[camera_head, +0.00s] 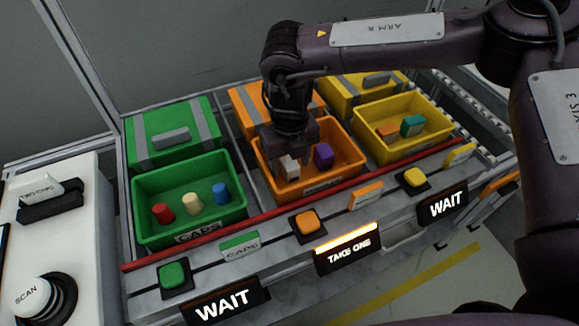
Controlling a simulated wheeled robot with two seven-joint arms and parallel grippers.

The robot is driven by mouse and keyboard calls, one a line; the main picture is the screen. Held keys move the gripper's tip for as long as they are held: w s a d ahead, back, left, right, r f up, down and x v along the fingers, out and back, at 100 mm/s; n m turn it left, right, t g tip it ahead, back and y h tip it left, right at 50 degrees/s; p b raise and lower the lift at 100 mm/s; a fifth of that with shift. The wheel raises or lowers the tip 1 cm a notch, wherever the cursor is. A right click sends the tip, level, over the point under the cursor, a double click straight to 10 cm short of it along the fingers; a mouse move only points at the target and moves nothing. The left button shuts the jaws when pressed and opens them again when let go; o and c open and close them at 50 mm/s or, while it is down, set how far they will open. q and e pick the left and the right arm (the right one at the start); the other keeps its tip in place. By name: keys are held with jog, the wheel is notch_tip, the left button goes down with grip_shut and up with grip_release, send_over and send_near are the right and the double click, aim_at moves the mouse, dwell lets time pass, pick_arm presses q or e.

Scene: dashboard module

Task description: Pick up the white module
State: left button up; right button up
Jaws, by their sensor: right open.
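The white module (290,168) is a small pale block in the open orange bin (322,188), at the bin's left side. A purple module (323,155) stands to its right in the same bin. My right gripper (287,152) points down over the orange bin, right at the white module. Its jaws are open, and the fingers partly hide the module's upper part. I cannot tell whether they touch it. My left gripper is not in view.
A green bin (190,233) with red, cream and blue caps stands to the left. A yellow bin (428,150) with orange and teal pieces stands to the right. A red rail (260,217) runs along the front. The lit sign (348,250) reads "TAKE ONE"; the signs beside it read "WAIT".

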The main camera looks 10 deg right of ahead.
jog(key=shift+f, duration=0.7)
jog(key=c, duration=1.1)
jog(key=shift+r, duration=0.1)
